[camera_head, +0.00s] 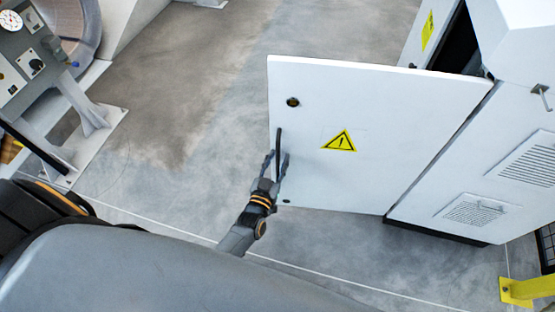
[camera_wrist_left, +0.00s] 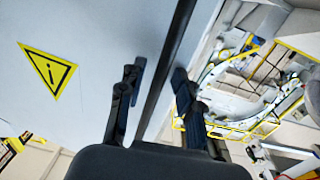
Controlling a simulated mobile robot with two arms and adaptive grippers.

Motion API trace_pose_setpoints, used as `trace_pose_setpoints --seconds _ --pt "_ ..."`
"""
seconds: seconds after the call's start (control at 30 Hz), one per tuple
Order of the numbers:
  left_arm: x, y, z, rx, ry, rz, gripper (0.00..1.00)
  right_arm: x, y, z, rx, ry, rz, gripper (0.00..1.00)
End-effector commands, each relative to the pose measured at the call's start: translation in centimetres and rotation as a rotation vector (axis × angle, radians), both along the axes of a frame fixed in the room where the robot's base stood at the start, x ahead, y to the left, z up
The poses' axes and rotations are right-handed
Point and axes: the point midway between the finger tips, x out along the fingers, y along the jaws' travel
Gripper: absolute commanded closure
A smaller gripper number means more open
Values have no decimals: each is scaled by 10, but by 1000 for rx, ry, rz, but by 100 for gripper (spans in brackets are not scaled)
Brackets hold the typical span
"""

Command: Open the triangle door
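The white door with the yellow warning triangle (camera_head: 385,112) stands swung out from the white cabinet at its right. Its black vertical handle (camera_head: 278,145) is near the door's left edge. The triangle sign (camera_head: 340,141) is right of the handle. My left gripper (camera_head: 275,162) is at the handle's lower part. In the left wrist view, the two fingers (camera_wrist_left: 158,78) stand apart on either side of the black handle bar (camera_wrist_left: 166,72), with a visible gap at the left finger. I cannot tell whether the right finger touches it. My right gripper is not in view.
The white cabinet (camera_head: 440,185) with vents is at the right, with a dark opening (camera_head: 458,45) behind the door. A grey control panel (camera_head: 35,65) stands at upper left. A yellow barrier (camera_head: 525,290) is at lower right. The floor left of the door is clear.

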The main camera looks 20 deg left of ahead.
Motion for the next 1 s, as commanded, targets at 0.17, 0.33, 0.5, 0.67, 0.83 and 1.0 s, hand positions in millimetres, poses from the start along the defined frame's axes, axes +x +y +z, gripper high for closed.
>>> trace_pose_setpoints --seconds 0.17,0.33,0.5,0.67,0.83,1.0 --pt "-1 -1 0 -1 1 -1 66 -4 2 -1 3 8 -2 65" --pt "-18 -3 -1 -1 3 -1 66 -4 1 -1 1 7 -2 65" --pt "-55 -5 -1 -1 4 -1 66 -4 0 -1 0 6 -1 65" --pt "-88 -7 -1 0 3 -1 66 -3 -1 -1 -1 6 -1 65" --pt "-111 -8 0 -1 1 0 66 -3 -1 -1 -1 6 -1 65" --pt "-120 -9 0 -1 1 0 66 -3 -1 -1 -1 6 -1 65"
